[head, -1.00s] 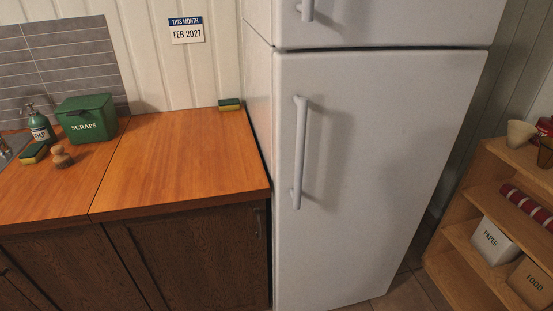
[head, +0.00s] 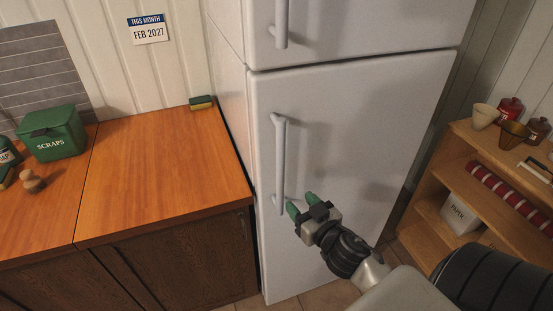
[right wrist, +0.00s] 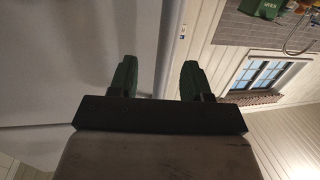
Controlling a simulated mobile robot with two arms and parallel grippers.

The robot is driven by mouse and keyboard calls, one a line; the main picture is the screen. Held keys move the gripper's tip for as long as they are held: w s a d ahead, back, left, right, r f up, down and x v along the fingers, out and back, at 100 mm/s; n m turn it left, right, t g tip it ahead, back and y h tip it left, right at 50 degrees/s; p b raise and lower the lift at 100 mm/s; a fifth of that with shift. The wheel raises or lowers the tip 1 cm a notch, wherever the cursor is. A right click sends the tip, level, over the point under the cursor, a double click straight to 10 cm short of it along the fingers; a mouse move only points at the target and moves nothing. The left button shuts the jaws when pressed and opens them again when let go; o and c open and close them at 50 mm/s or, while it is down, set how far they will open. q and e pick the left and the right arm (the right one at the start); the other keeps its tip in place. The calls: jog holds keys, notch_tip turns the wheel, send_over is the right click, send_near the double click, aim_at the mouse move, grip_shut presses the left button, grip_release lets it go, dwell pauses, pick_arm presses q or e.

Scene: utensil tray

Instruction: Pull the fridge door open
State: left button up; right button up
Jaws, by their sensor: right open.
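The white fridge has an upper door (head: 370,30) and a larger lower door (head: 350,130), both closed in the head view. The lower door has a long upright handle (head: 279,165) near its left edge; the upper door has its own handle (head: 281,22). My right gripper (head: 301,203) is open, its green fingertips close to the lower end of the lower handle, on its right. In the right wrist view, the open fingers (right wrist: 158,80) show a pale upright strip between them; I cannot tell whether it is the handle or the fridge's edge. My left gripper is not in view.
A wooden counter (head: 165,175) adjoins the fridge on the left, holding a green scraps bin (head: 52,135) and a sponge (head: 201,102). A wooden shelf unit (head: 440,180) with pots and boxes stands to the right. Floor shows in front of the fridge.

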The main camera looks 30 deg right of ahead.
aim_at(283, 175)
jog(key=shift+t, duration=0.4)
jog(key=w+r+p, duration=0.1)
jog(key=w, duration=0.2)
jog(key=w+r+p, duration=0.1)
jog(key=w, duration=0.2)
jog(key=w+r+p, duration=0.1)
jog(key=w+r, duration=0.1)
jog(key=w, duration=0.1)
jog(key=shift+w+a+r, duration=0.1)
jog(key=shift+w+a, duration=0.05)
jog(key=shift+w, duration=0.65)
grip_shut()
